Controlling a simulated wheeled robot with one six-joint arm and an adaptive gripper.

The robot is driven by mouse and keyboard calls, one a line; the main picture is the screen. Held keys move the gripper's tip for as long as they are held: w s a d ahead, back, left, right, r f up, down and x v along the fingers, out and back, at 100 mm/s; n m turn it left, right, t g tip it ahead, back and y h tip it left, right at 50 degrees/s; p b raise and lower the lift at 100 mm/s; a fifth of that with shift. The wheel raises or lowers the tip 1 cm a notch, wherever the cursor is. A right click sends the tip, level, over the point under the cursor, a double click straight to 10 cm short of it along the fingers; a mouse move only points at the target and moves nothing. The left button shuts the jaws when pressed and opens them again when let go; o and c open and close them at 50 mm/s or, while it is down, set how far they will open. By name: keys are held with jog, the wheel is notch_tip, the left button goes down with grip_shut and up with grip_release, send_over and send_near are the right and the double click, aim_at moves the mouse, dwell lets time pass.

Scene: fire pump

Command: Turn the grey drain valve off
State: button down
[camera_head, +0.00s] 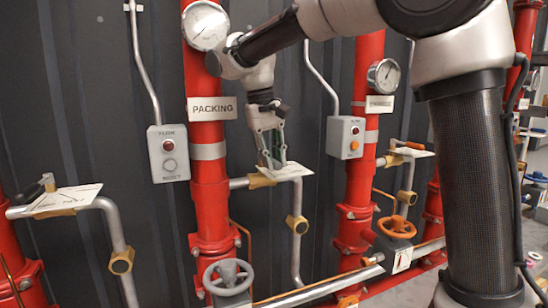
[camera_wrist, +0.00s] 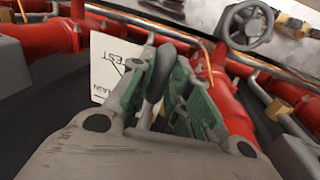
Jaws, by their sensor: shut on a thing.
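The grey drain valve's lever handle (camera_wrist: 158,72) stands between the green-padded fingers in the wrist view. Its white label plate (camera_wrist: 106,62), with letters that seem to read TEST and DRAIN, lies behind the left finger. In the head view the plate (camera_head: 291,172) tops a pipe just right of the middle red pipe. My gripper (camera_head: 272,162) points down onto this plate, its fingers closed around the handle. In the head view the fingers hide the handle. In the wrist view the gripper (camera_wrist: 163,92) fills the lower middle.
A grey handwheel (camera_head: 228,278) sits low on the red PACKING pipe (camera_head: 209,165). A switch box (camera_head: 168,153) is to its left and another (camera_head: 345,137) to its right. An orange handwheel (camera_head: 397,228) and another lever plate (camera_head: 405,152) stand further right. A left lever plate (camera_head: 65,199) is apart.

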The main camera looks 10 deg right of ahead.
jog(key=shift+r, duration=0.1)
jog(key=c, duration=1.3)
grip_release()
jog(key=shift+a, duration=0.1)
